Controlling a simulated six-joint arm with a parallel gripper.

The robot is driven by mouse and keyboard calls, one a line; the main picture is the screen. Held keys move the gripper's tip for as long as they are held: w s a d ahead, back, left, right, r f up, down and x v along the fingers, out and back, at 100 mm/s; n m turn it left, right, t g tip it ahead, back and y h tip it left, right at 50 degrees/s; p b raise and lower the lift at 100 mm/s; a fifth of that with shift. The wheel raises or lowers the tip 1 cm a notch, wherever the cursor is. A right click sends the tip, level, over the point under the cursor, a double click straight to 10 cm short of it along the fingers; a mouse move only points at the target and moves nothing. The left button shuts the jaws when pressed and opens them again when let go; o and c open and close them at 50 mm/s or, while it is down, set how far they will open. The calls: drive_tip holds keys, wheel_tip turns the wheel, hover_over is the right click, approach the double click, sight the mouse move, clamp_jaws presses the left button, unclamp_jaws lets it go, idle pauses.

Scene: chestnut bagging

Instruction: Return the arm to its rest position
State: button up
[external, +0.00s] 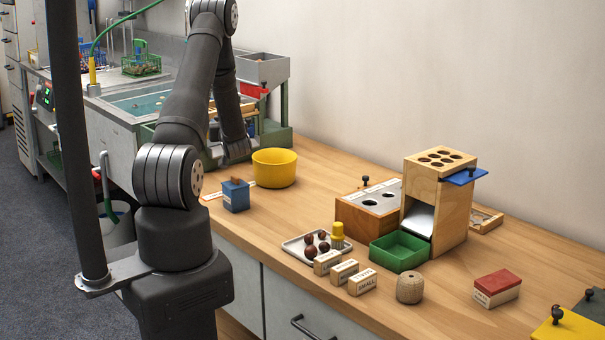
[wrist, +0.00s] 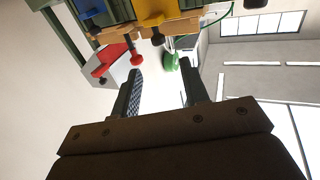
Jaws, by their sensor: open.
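My arm (external: 190,95) rises from its base and folds over at the top, with its far links coming down behind the upper arm near the yellow bowl (external: 274,168). My gripper's fingers cannot be made out clearly in the external view. In the wrist view my gripper (wrist: 160,68) is open, with its two dark fingers apart and nothing held between them. Beyond the fingers the wrist view shows a pale wall, bright windows and a green-and-wood rack with blue, yellow and red parts (wrist: 133,58).
On the wooden bench stand a blue box (external: 236,198), a tray of chestnuts (external: 297,249), a green bin (external: 398,255), a wooden tower (external: 452,205), small labelled blocks (external: 362,283) and a red-topped block (external: 497,287). A sink (external: 135,102) lies behind my arm.

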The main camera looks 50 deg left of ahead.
drive_tip(key=w+a+f, duration=0.2)
drive_tip(key=a+f, duration=0.1)
drive_tip(key=a, duration=0.3)
drive_tip(key=shift+w+a, duration=0.2)
drive_tip(key=shift+w, duration=0.1)
